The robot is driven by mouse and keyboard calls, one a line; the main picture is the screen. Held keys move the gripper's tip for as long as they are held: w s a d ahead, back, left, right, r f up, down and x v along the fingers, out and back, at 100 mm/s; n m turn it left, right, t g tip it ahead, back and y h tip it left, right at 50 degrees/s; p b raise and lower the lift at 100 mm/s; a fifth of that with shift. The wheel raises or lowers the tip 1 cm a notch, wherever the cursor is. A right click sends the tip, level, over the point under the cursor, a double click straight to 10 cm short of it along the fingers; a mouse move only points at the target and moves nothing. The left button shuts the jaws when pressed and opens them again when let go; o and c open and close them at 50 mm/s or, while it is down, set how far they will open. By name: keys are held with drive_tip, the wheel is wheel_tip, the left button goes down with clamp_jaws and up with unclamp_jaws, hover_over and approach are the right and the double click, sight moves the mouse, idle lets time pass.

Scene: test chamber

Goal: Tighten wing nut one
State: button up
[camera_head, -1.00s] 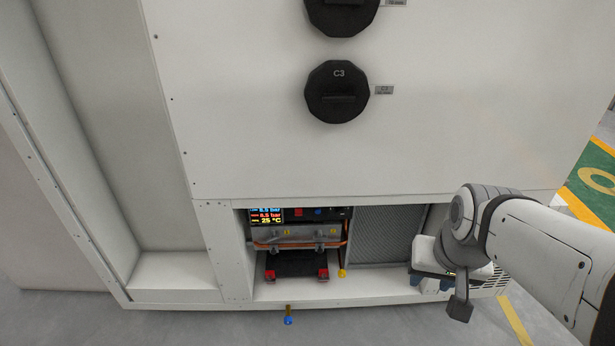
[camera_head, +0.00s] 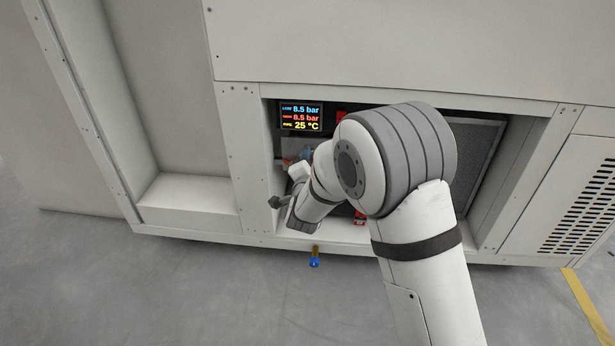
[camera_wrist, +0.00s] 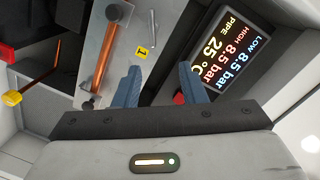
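In the wrist view, my gripper (camera_wrist: 160,86) shows two blue fingers with a clear gap between them and nothing held. A grey metal plate (camera_wrist: 118,20) with a copper pipe (camera_wrist: 104,48) lies just beyond the fingers. A yellow label "1" (camera_wrist: 141,51) is on the plate, a little beyond the left finger. A small slim metal part (camera_wrist: 153,20) shows near the label. I cannot tell whether it is wing nut one. In the head view, my arm covers most of the bay and hides the plate and the nuts.
The pressure display (camera_head: 300,117) sits at the bay's upper left; it also shows close to the right finger in the wrist view (camera_wrist: 232,50). A yellow knob (camera_wrist: 12,97) is at the left edge. A blue-capped fitting (camera_head: 314,262) sticks out below the bay. The floor in front is clear.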

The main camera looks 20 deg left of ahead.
drive_tip(key=shift+m+t, duration=0.4)
drive_tip(key=shift+t, duration=0.2)
drive_tip(key=w+a+f, duration=0.1)
drive_tip(key=w, duration=0.1)
drive_tip(key=w+a+f, duration=0.1)
drive_tip(key=w, duration=0.1)
drive_tip(key=w+a+f, duration=0.1)
drive_tip(key=w, duration=0.1)
drive_tip(key=shift+w+a+b, duration=0.35)
drive_tip(key=shift+a+b, duration=0.05)
